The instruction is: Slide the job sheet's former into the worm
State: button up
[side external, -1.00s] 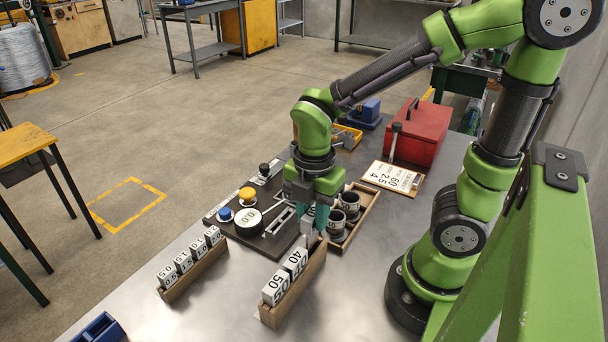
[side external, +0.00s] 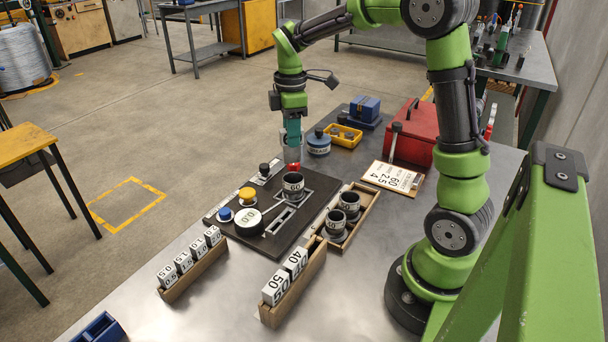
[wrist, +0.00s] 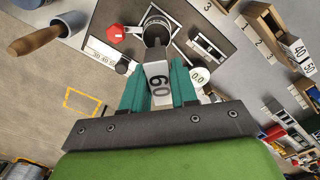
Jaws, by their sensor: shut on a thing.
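My gripper (wrist: 158,88) is shut on a pale block-shaped former marked 60 (wrist: 157,76), held between its teal fingers in the wrist view. In the side view my gripper (side external: 292,140) hangs over the far part of the dark board (side external: 258,236). The worm, a dark cup-like cylinder (side external: 293,186), stands upright on that board; it also shows in the wrist view (wrist: 157,28), just past the former's end. I cannot tell whether the former touches it. The job sheet (side external: 393,177) shows 60, 2.5 and 4. Formers 50 (side external: 275,289) and 40 (side external: 296,262) stand in a wooden rack.
A tray with two dark cylinders (side external: 350,203) stands right of the board. A rack of small numbered blocks (side external: 190,265) is in front. The board carries a dial (side external: 250,222) and yellow (side external: 247,196) and blue (side external: 225,214) knobs. A red toolbox (side external: 412,132) stands behind.

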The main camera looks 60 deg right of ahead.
jog(key=shift+w+d, duration=0.15)
jog(key=shift+d, duration=0.1)
jog(key=shift+f, duration=5.05)
jog(key=o, duration=1.1)
notch_tip(320, 180, up, 17)
jog(key=shift+f, duration=0.1)
